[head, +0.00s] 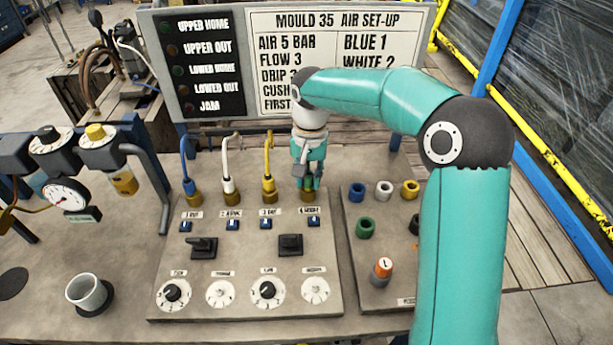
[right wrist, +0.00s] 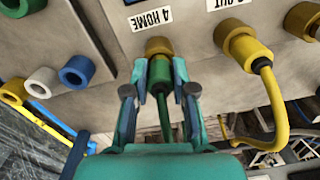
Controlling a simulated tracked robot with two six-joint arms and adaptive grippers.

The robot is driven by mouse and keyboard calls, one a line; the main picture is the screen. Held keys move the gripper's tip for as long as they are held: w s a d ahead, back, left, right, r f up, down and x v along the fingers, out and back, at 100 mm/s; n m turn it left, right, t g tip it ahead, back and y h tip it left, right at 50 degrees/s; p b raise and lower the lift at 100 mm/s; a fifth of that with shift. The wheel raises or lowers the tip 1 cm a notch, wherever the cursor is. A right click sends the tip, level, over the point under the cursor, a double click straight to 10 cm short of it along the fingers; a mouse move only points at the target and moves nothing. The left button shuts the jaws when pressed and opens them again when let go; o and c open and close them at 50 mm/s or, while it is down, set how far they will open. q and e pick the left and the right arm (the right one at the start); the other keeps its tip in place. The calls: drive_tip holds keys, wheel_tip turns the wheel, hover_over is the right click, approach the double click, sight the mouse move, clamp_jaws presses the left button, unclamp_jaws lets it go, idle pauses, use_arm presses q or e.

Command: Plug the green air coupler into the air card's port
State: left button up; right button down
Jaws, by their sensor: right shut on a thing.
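The green air coupler (right wrist: 179,70) is between the fingers of my right gripper (right wrist: 160,92), which is shut on it. A green hose hangs from the coupler between the fingers. Its front end meets the brass port (right wrist: 158,46) labelled 4 HOME; I cannot tell how deep it sits. In the head view my right gripper (head: 307,178) points down over the rightmost port (head: 308,195) of the panel, and its fingers mostly hide the coupler. The air card (head: 340,62) stands behind, its lower right covered by my right arm. My left gripper is not in view.
Blue (head: 189,178), white (head: 231,178) and yellow (head: 269,178) hoses sit in the other ports, the yellow one close beside my gripper. A cup (head: 86,291) stands at left.

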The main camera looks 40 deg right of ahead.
sight(309, 173)
drive_tip(key=shift+f, duration=0.25)
drive_tip(key=shift+c, duration=2.3)
unclamp_jaws()
drive_tip(key=shift+s+r, duration=0.1)
drive_tip(key=shift+r+p, duration=3.15)
drive_tip(key=shift+r, duration=0.6)
